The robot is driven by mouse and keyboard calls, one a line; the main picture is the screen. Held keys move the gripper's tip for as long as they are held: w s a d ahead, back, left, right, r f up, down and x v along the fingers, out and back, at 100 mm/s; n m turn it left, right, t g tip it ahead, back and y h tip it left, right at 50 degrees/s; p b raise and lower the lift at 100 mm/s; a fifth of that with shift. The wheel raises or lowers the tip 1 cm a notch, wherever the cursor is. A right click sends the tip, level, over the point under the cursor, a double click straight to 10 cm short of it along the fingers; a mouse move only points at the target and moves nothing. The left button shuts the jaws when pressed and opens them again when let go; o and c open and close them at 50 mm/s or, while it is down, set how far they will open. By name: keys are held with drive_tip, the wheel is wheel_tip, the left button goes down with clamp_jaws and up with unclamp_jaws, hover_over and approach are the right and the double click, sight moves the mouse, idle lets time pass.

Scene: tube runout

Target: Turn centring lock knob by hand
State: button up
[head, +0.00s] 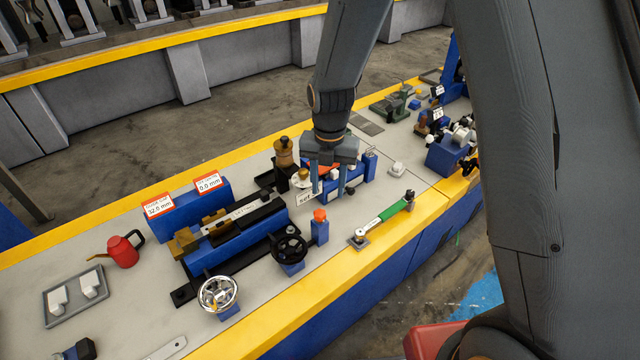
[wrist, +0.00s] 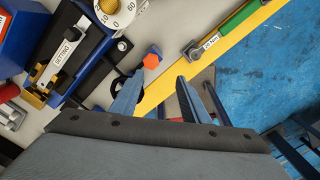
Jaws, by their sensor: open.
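An orange knob (head: 320,215) tops a small blue post near the yellow front edge of the bench. It also shows in the wrist view (wrist: 152,61), just beyond my fingertips. No label marks it, so I cannot tell for sure that it is the centring lock knob. My gripper (head: 328,190) points down over the bench, behind the orange knob in the head view. In the wrist view my gripper (wrist: 159,78) has its fingers apart with nothing between them. A blue unit with red-orange parts is partly hidden under my gripper in the head view.
A black handwheel (head: 290,248) and a chrome handwheel (head: 218,293) stand left of the post. A green-handled wrench (head: 385,221) lies to the right. A white dial (wrist: 115,12) is near the knob. A red oil can (head: 123,250) stands at the far left.

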sight(320, 213)
drive_tip(key=f+n+b, duration=0.1)
drive_tip(key=f, duration=0.2)
drive_tip(key=a+f+n+b, duration=0.1)
drive_tip(key=f+b, duration=0.1)
drive_tip(key=f, duration=0.1)
drive_tip(key=w+a+f+n+b, duration=0.1)
drive_tip(key=f+n, duration=0.1)
drive_tip(key=f, duration=0.1)
drive_tip(key=shift+f+b, duration=0.3)
drive_tip(key=shift+b, duration=0.05)
drive_tip(key=shift+r, duration=0.15)
drive_tip(key=c, duration=0.8)
